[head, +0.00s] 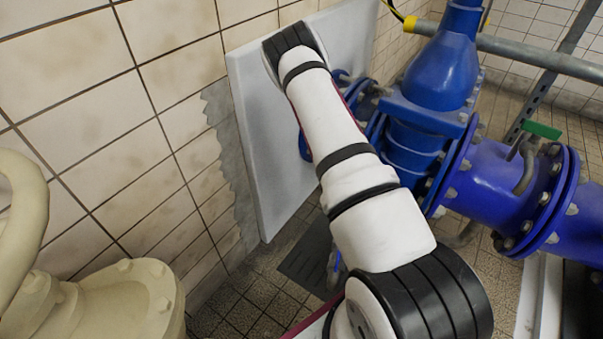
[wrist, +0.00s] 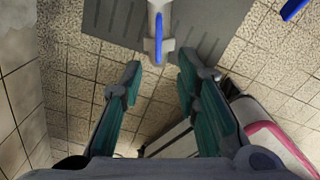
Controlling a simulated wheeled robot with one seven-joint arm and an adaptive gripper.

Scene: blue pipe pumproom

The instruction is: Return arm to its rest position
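My arm (head: 350,165) is white with black joint bands. In the head view it stretches from the bottom right up towards a pale panel at the wall and hides much of what is behind it. My gripper (wrist: 159,62) is not clearly visible there. In the wrist view its two teal-padded fingers stand wide apart, with nothing held between them. A pale fitting with a blue strip (wrist: 158,28) shows beyond the fingertips, in line with the gap. I cannot tell its distance.
The pale panel (head: 275,130) stands against the tiled wall (head: 90,90), close to my arm. Blue pipework (head: 500,185) is on the right. A cream valve body (head: 110,300) is at lower left. A dark floor plate (head: 308,258) lies on the tiled floor.

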